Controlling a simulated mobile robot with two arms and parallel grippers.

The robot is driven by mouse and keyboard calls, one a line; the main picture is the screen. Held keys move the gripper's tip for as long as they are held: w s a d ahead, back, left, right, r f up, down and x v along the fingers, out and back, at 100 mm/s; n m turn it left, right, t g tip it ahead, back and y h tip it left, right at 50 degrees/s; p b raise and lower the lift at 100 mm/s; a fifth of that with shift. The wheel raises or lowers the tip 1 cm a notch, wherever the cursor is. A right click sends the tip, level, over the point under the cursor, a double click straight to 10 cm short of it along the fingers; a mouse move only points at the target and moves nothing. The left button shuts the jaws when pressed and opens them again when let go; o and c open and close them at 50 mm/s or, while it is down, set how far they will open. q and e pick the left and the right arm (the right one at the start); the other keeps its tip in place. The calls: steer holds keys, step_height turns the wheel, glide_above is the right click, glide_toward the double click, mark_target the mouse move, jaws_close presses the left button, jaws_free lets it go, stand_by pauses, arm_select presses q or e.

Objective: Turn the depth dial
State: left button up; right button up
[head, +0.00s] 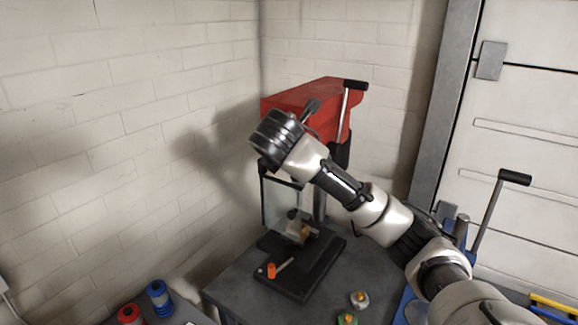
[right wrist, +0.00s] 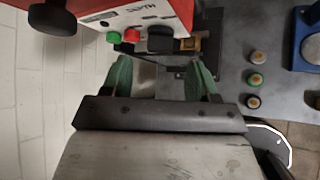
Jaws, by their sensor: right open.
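The red drill press (head: 305,97) stands in the corner in the head view, partly behind my right arm. Its red head (right wrist: 150,12) fills the top of the right wrist view. A black knob-like part (right wrist: 160,39) projects from its edge, beside a red button (right wrist: 131,35) and a green button (right wrist: 113,37). I cannot tell whether this part is the depth dial. My right gripper (right wrist: 160,75) is open, with green fingers apart just below that part in the picture and nothing seen between them. In the head view I cannot make out its fingers. My left gripper is out of view.
A black knob (right wrist: 52,18) juts out at upper left in the right wrist view. Small capped containers (head: 360,299) stand on the grey table (head: 235,286). Red (head: 130,314) and blue (head: 159,293) spools lie at lower left. A blue tool (right wrist: 308,38) stands at right.

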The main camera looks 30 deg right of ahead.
steer(key=p+v, duration=0.2)
steer(key=v, duration=0.4)
stand_by(0.3)
